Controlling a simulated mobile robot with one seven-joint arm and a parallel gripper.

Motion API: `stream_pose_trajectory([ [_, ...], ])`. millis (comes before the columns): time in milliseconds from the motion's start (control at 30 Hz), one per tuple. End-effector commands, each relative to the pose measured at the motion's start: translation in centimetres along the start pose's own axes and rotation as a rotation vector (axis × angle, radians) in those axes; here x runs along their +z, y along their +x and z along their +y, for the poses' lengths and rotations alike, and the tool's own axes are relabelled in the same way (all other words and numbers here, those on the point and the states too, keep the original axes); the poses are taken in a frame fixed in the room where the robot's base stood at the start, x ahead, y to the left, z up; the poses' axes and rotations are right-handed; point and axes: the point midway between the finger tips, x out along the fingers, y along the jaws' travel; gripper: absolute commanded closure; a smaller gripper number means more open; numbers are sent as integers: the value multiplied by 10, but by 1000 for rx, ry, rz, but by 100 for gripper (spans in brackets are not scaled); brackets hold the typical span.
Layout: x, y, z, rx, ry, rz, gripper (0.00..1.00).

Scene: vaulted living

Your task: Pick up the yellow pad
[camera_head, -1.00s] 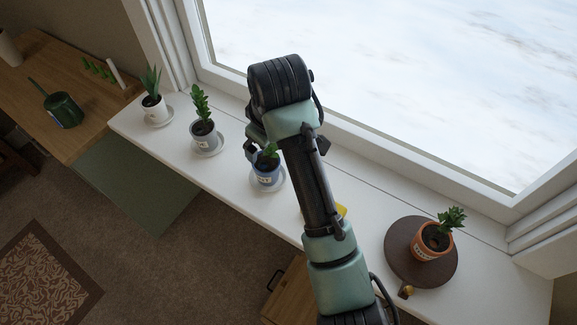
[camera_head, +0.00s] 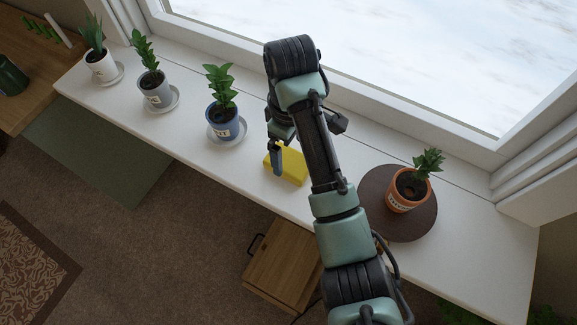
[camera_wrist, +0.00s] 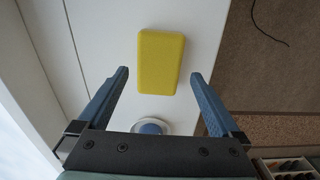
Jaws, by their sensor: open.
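The yellow pad (camera_head: 288,166) is a small block lying flat on the white window sill, between the blue pot and the round dark board. In the wrist view the yellow pad (camera_wrist: 160,62) lies just beyond the fingertips, centred between them. My gripper (camera_wrist: 159,74) is open and empty, with one blue finger on either side. In the head view my gripper (camera_head: 277,158) hangs over the sill at the pad, and a finger covers part of the pad's left side. The height between fingertips and pad is hard to judge.
A blue pot with a plant (camera_head: 226,122) stands left of the pad. A potted plant in terracotta (camera_head: 407,190) stands on the dark round board (camera_head: 376,222) at right. Two more pots stand farther left. The window runs behind the sill (camera_head: 190,150); a wooden cabinet (camera_head: 284,262) is below.

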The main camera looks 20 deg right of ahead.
Motion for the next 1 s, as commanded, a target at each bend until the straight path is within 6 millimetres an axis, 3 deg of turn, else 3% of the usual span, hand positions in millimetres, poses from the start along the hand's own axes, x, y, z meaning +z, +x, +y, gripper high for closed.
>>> stream_pose_trajectory([
  [333,5,45,0,-2,1,-2,0],
  [667,4,51,0,0,0,0,2],
  [1000,4,51,1,1,0,0,63],
])
